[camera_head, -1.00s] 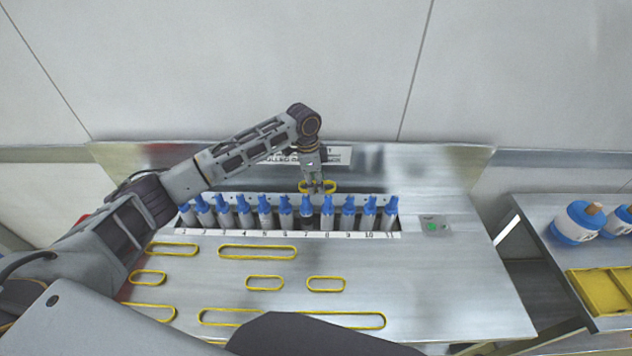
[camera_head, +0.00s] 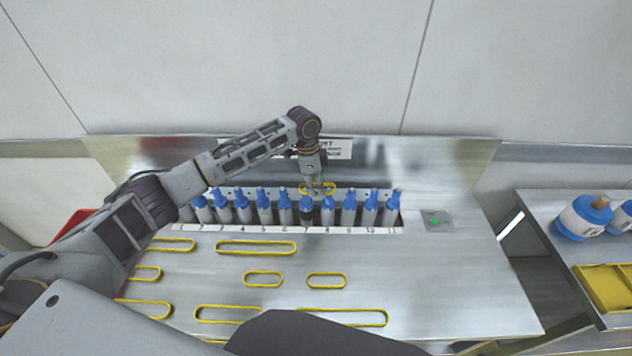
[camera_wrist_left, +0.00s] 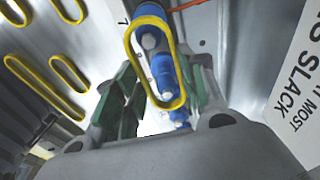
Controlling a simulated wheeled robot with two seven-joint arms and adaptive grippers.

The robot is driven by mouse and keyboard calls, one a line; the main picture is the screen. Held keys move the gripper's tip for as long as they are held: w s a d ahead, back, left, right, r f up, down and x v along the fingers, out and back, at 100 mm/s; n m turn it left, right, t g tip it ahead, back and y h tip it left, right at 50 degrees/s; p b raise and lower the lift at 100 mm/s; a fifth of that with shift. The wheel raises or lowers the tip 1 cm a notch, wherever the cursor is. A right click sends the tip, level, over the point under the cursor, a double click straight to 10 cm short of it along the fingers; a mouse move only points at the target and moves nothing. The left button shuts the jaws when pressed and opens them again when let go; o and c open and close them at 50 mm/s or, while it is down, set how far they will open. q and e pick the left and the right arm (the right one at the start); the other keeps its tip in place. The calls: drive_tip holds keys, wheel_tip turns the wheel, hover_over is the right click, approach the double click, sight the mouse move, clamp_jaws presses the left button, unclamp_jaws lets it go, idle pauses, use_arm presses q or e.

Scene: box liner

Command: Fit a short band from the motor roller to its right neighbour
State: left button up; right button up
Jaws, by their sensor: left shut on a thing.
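My left gripper (camera_head: 318,188) is shut on a short yellow band (camera_head: 331,187), held level above and behind the middle of the roller row. In the left wrist view the band (camera_wrist_left: 128,42) stretches as a long loop between the green fingers (camera_wrist_left: 165,92), with blue roller tops seen through and beside it. The motor roller, which I take to be the dark-bodied one (camera_head: 307,213) at number 7, stands just below. Its right neighbour, roller 8 (camera_head: 328,214), is grey with a blue top. The band appears clear of both, though the exact gap is hard to judge. My right gripper is out of view.
Several yellow bands lie on the metal table, including two short ones (camera_head: 263,279) (camera_head: 327,281) in the middle. A panel with a green button (camera_head: 435,222) is right of the rollers. A side table at right holds blue-white containers (camera_head: 584,218) and a yellow tray (camera_head: 607,287).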

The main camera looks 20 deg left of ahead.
use_arm(q)
drive_tip(key=shift+f, duration=1.6)
drive_tip(key=shift+f, duration=0.1)
drive_tip(key=o, duration=0.9)
drive_tip(key=shift+s+a+r, duration=0.1)
drive_tip(key=shift+a+r, duration=0.2)
drive_tip(key=shift+r, duration=1.7)
drive_tip(key=shift+s+a+r, duration=0.1)
drive_tip(key=shift+a+r, duration=0.15)
drive_tip(key=shift+r, duration=1.7)
drive_tip(key=shift+s+a+r, duration=0.1)
drive_tip(key=shift+a+r, duration=0.2)
drive_tip(key=shift+r, duration=1.7)
drive_tip(key=shift+d+f, duration=0.1)
